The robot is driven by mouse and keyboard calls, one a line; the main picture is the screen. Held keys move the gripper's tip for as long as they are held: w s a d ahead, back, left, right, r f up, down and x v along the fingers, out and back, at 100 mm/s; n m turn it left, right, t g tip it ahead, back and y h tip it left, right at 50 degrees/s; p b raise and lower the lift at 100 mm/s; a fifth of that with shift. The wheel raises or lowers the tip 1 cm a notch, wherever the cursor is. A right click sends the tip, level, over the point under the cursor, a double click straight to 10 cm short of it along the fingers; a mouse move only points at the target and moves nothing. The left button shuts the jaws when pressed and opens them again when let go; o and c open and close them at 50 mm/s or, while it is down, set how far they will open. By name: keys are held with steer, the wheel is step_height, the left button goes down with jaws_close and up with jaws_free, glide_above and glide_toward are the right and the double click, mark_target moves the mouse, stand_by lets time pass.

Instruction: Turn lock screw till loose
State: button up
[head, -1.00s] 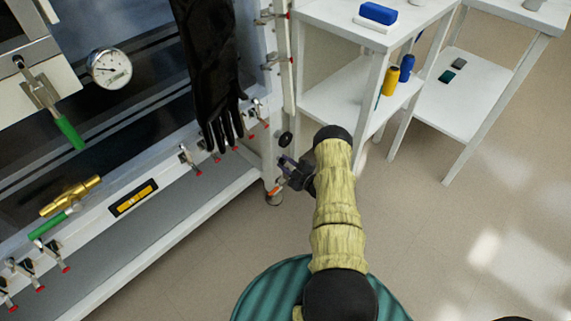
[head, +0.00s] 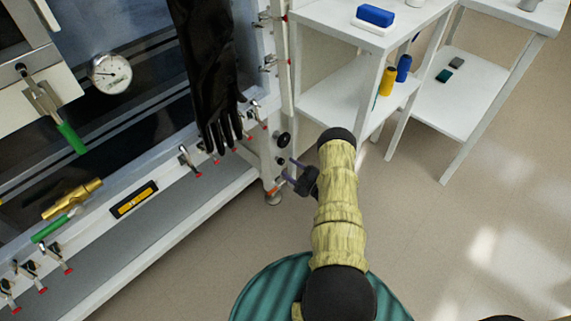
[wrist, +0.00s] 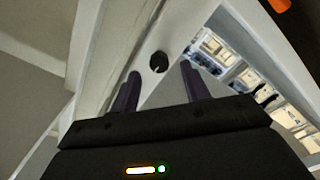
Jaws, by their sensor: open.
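A round black knob (head: 284,139) sits on the white end post of the glovebox frame. A smaller dark fitting (head: 280,160) is just below it; I cannot tell for certain which one is the lock screw. My gripper (head: 288,169) is open and empty, its fingers pointing left toward the post, close to the smaller fitting. In the wrist view, one round black knob (wrist: 158,62) shows on the white post, ahead of and between my open fingers (wrist: 160,72). A gap remains between it and the fingertips, and nothing is gripped.
A black glove (head: 207,80) hangs left of the post. Several red-tipped clamps line the frame. An orange part (head: 272,191) is low on the post, near my gripper. A white shelf (head: 335,98) with spools stands to the right. Open floor lies at the lower right.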

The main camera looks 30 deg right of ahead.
steer(key=p+v, duration=0.3)
steer(key=v, duration=1)
steer(key=shift+s, duration=0.4)
steer(key=shift+d, duration=0.1)
